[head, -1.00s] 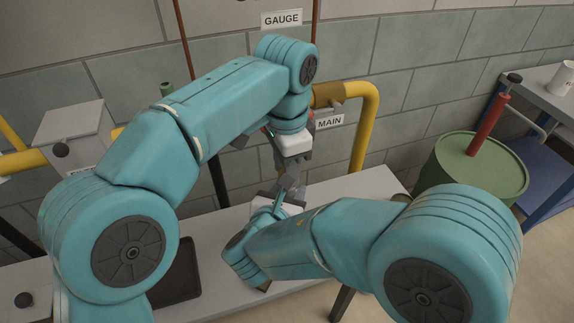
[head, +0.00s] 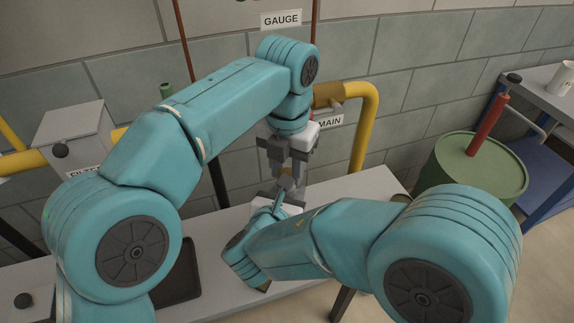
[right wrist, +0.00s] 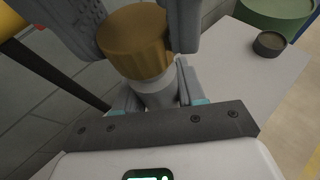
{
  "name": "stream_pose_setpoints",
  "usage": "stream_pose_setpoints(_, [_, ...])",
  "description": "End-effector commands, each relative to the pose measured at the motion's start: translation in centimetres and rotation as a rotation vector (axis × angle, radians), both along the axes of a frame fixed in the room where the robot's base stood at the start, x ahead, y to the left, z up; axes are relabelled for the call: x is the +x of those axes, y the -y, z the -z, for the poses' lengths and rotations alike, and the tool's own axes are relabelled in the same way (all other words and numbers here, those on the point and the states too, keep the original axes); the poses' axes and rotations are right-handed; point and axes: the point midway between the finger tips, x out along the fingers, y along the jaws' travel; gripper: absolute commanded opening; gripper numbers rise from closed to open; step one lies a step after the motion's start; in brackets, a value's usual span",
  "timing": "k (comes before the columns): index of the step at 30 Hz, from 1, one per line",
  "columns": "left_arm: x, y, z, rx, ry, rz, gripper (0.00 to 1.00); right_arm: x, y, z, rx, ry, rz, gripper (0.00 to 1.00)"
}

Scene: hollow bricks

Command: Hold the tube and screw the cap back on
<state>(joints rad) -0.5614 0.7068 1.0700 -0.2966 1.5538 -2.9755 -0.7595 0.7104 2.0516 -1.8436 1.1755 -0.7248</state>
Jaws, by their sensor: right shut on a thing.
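In the right wrist view a ribbed brass-coloured cap (right wrist: 135,42) sits at the top end of a pale grey tube (right wrist: 160,93). They look in line; whether the threads are engaged I cannot tell. My right gripper (right wrist: 160,102) is shut on the tube, below the cap. My left gripper (head: 286,178) points down over the cap in the head view. In the right wrist view its grey fingers stand on both sides of the cap, very close to it; whether they press on it I cannot tell. In the head view the tube is mostly hidden by my grippers.
A pale bench (head: 345,187) runs under both arms, with a dark tray (head: 180,275) at left. Yellow pipe (head: 372,125) and the tiled wall stand close behind. A green drum (head: 490,175) stands at right. A small dark round piece (right wrist: 270,44) sits at the bench's far end.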

Motion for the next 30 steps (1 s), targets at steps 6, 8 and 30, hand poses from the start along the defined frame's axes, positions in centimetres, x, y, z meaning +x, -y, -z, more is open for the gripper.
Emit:
stream_pose_setpoints(6, [0.1,0.0,-0.1,-0.002,0.004,0.034,0.01,0.0,0.0,0.0,-0.001,0.0,0.0,0.0])
stream_pose_setpoints(8, [0.1,0.0,-0.1,-0.002,0.004,0.033,0.01,0.0,0.0,0.0,-0.001,0.0,-0.001,0.0])
stream_pose_setpoints(30, [-0.4,-0.8,-4.6,-0.032,0.013,-0.449,0.55,0.0,0.0,-0.1,0.001,0.002,-0.001,0.0])
